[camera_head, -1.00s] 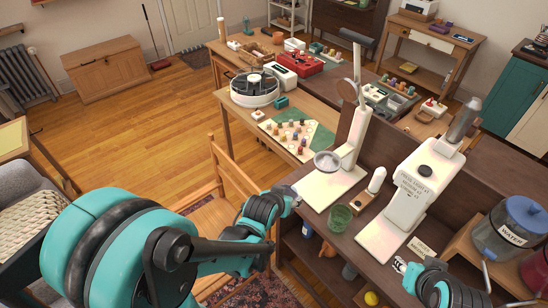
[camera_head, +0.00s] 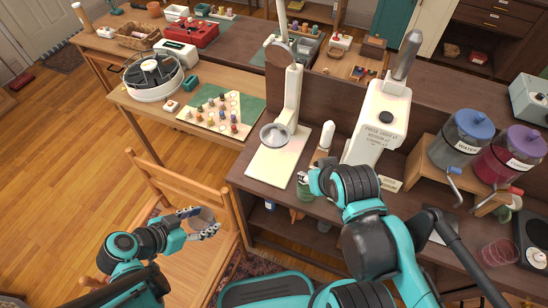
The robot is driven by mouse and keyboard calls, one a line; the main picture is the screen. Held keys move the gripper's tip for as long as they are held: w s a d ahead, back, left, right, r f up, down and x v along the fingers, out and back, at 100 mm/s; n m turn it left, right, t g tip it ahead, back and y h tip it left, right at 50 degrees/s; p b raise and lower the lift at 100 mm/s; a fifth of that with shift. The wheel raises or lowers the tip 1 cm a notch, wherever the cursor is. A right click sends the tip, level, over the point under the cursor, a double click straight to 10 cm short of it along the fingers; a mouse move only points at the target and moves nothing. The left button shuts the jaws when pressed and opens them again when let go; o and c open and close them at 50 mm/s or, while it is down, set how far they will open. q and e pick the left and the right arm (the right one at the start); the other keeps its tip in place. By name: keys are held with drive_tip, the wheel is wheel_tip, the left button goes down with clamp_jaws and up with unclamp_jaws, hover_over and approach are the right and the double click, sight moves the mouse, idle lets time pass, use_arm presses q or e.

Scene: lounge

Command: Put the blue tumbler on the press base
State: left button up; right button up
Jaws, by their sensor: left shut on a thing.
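My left gripper (camera_head: 195,223) is shut on a translucent grey-blue tumbler (camera_head: 202,217), held in front of the wooden chair, apart from the bench. The tumbler appears tilted and its colour is faint. The white press (camera_head: 378,122) stands on the dark bench with lettering on its front and a grey lever on top. Its base is mostly hidden behind my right arm. My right gripper (camera_head: 306,179) is low over the bench beside a green tumbler (camera_head: 305,192), which is partly hidden; its jaws are too small to read.
A white stand with a round lens (camera_head: 275,136) and flat base (camera_head: 262,170) is left of the press. A short white-handled tool (camera_head: 325,138) stands between them. Water (camera_head: 464,133) and red (camera_head: 513,156) dispensers stand right. A pinkish glass (camera_head: 499,252) is at lower right. The chair (camera_head: 190,185) is left.

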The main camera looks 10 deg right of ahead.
use_arm(q)
drive_tip(key=w+d, duration=0.6)
drive_tip(key=d, duration=0.1)
drive_tip(key=w+d, duration=0.6)
drive_tip(key=d, duration=0.1)
drive_tip(key=w+d, duration=0.6)
drive_tip(key=d, duration=0.1)
drive_tip(key=shift+w+d+b, duration=0.1)
drive_tip(key=shift+d+b, duration=0.05)
drive_tip(key=shift+b, duration=0.2)
drive_tip(key=shift+w+d, duration=0.95)
drive_tip(key=shift+d, duration=0.2)
drive_tip(key=shift+w+d+f+b, duration=0.25)
drive_tip(key=shift+f+b, duration=0.1)
drive_tip(key=shift+f, duration=0.55)
drive_tip(key=shift+s+a+r, duration=0.1)
drive_tip(key=shift+a+r, duration=0.05)
drive_tip(key=o, duration=1.5)
